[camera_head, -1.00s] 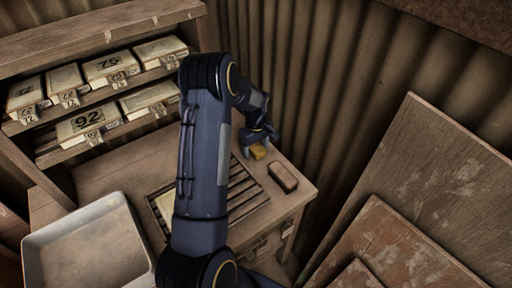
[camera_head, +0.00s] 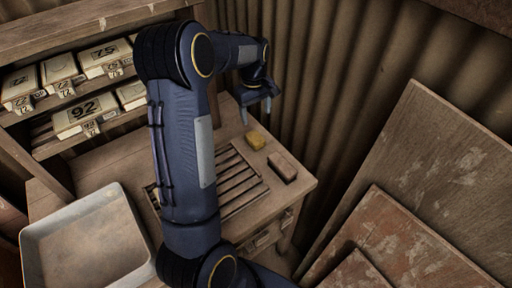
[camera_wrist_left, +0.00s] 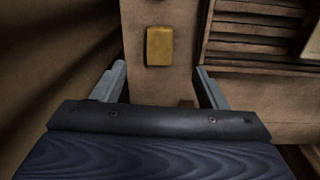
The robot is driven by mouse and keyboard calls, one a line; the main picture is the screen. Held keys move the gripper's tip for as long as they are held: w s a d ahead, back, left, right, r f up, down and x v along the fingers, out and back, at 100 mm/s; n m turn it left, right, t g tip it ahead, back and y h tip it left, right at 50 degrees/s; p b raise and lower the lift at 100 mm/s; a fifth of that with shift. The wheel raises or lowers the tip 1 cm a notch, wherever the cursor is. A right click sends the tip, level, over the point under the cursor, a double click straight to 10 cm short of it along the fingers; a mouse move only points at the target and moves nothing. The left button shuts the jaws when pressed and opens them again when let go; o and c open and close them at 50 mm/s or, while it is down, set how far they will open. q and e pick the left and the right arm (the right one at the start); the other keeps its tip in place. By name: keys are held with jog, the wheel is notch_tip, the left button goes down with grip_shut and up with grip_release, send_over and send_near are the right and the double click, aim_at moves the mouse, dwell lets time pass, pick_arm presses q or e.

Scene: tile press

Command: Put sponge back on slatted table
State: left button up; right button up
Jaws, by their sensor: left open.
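The yellow sponge (camera_head: 255,140) lies on the bare wooden top of the table (camera_head: 298,184), beside the slatted section (camera_head: 238,187) and near a brown block. In the left wrist view, the sponge (camera_wrist_left: 159,46) lies ahead of the fingers, apart from them, with the slats (camera_wrist_left: 255,35) to its right. My left gripper (camera_head: 256,109) is open and empty, raised above and behind the sponge. Its two fingers (camera_wrist_left: 160,84) are spread wide in the wrist view. My left arm hides part of the slatted section. My right gripper is not in view.
A brown block (camera_head: 282,167) sits close to the sponge near the table's right edge. A pale tray (camera_head: 85,240) stands at the left front. Shelves with numbered tile boxes (camera_head: 83,110) stand at the back left. A corrugated wall (camera_head: 345,90) rises behind; boards lean at right.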

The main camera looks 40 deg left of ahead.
pick_arm(q)
jog(key=s+d+r+m+t+h, duration=0.25)
jog(key=s+d+r+m, duration=0.35)
jog(key=s+d+r, duration=0.6)
jog(key=s+d+f+m+t, duration=0.1)
jog(key=s+d+f+m, duration=0.1)
jog(key=s, duration=0.4)
jog(key=s+d+f+m+t+h, duration=0.1)
jog(key=s+d+f+m, duration=0.1)
jog(key=s+d+m, duration=0.2)
jog(key=s+d, duration=0.2)
jog(key=s, duration=0.1)
jog(key=shift+s+f+t, duration=0.15)
jog(key=shift+t, duration=0.2)
